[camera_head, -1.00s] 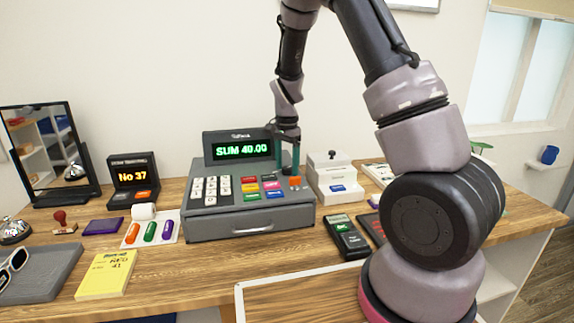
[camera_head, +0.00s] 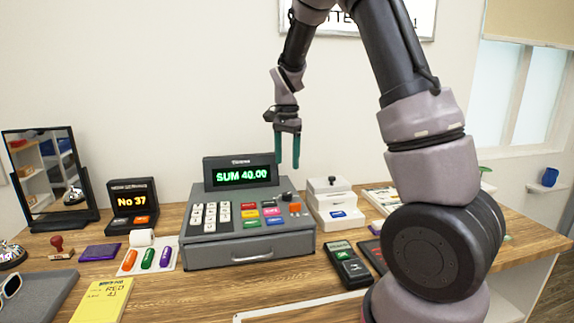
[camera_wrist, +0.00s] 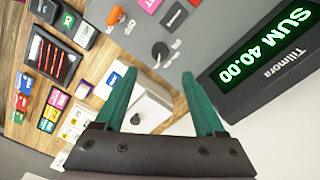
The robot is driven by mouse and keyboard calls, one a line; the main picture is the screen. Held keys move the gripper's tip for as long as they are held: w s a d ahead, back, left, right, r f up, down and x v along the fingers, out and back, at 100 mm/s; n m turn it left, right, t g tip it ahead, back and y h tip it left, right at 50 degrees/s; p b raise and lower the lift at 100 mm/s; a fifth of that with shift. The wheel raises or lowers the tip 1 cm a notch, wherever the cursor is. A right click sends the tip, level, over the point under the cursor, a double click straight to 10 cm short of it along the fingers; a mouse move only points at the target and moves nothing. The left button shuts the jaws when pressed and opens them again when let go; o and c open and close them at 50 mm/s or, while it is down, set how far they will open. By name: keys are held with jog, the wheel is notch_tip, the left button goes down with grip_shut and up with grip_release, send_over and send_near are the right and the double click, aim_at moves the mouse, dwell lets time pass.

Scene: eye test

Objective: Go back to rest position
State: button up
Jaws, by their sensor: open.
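My gripper (camera_head: 287,150) is open and empty, with its green fingers pointing down. It hangs in the air above the right side of the grey cash register (camera_head: 250,245), apart from it. The register's green display reads SUM 40.00, and its drawer is shut. In the wrist view, the two green fingers of my gripper (camera_wrist: 165,95) are spread apart with nothing held between them. The register display (camera_wrist: 250,62) lies to the right of the fingers in that view.
A white box (camera_head: 335,205) and a card terminal (camera_head: 348,264) stand right of the register. A mirror (camera_head: 50,175), a No 37 display (camera_head: 132,203), a stamp (camera_head: 60,246) and a yellow pad (camera_head: 101,300) stand left. The air around my gripper is clear.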

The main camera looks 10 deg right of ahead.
jog(key=s+d+r+n+t+y, duration=0.1)
jog(key=s+d+r+n+t, duration=0.2)
jog(key=s+r, duration=0.6)
jog(key=s+d+r+n+t+y, duration=0.1)
jog(key=s+d+r+n+t, duration=0.2)
jog(key=s+r, duration=0.6)
jog(key=s+t, duration=0.1)
jog(key=s, duration=0.6)
jog(key=shift+s+n, duration=0.2)
jog(key=shift+n, duration=0.1)
jog(key=shift+r, duration=0.1)
